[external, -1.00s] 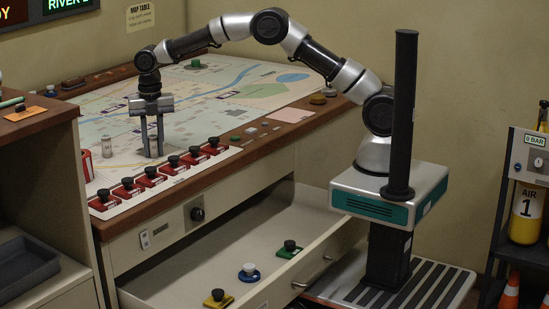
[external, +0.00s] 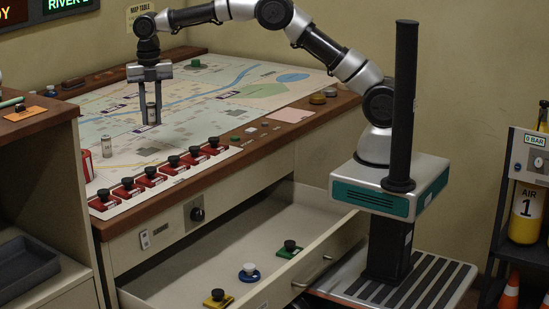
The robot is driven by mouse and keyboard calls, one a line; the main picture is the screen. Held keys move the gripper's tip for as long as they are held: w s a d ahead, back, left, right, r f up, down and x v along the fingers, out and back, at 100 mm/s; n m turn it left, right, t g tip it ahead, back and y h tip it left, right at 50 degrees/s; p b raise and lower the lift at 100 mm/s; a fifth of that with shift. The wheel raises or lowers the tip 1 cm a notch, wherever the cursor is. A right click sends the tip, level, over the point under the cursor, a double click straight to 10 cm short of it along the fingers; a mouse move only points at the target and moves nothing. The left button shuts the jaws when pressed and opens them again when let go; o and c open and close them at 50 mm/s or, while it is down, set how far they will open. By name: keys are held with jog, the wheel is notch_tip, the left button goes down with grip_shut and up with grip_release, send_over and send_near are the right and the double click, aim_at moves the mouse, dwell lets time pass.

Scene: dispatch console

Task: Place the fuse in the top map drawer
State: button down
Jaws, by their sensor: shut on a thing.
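My gripper (external: 151,118) points down above the map table (external: 215,125). Its fingers are shut on a small grey cylinder, seemingly the fuse (external: 151,113), which is upright and partly hidden by the fingers. It appears lifted off the map. A similar small cylinder (external: 106,147) stands on the map to the left, apart from my gripper. The map drawer (external: 195,270) under the table's front panel is pulled open. The blue-based stamp (external: 249,273), the yellow-based one (external: 218,298) and the green-based one (external: 289,249) sit in it.
A row of red-based, black-knobbed stamps (external: 152,176) lines the table's front edge. A red can (external: 86,165) stands at its left. The front panel has a black knob (external: 197,214). The drawer's back part is bare. A grey tray (external: 25,268) is at lower left.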

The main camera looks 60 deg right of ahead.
aim_at(152, 104)
notch_tip(152, 104, up, 6)
jog(key=shift+s+f, duration=0.1)
jog(key=shift+s, duration=0.05)
jog(key=s+d+r+m, duration=0.5)
jog(key=s+d+m, duration=0.35)
jog(key=s, duration=0.35)
jog(key=s+d+f+m+b, duration=0.1)
jog(key=s+d+f+m, duration=0.2)
jog(key=s+d+m, duration=0.4)
jog(key=s+d+f+m, duration=0.3)
jog(key=s+m, duration=0.2)
jog(key=s, duration=0.4)
jog(key=shift+n, duration=0.35)
jog(key=f+b, duration=0.1)
jog(key=f, duration=1.2)
jog(key=f+b, duration=0.2)
jog(key=f, duration=1.2)
jog(key=w+f+b, duration=0.1)
jog(key=f+b, duration=0.1)
jog(key=f, duration=1.2)
jog(key=shift+f, duration=0.1)
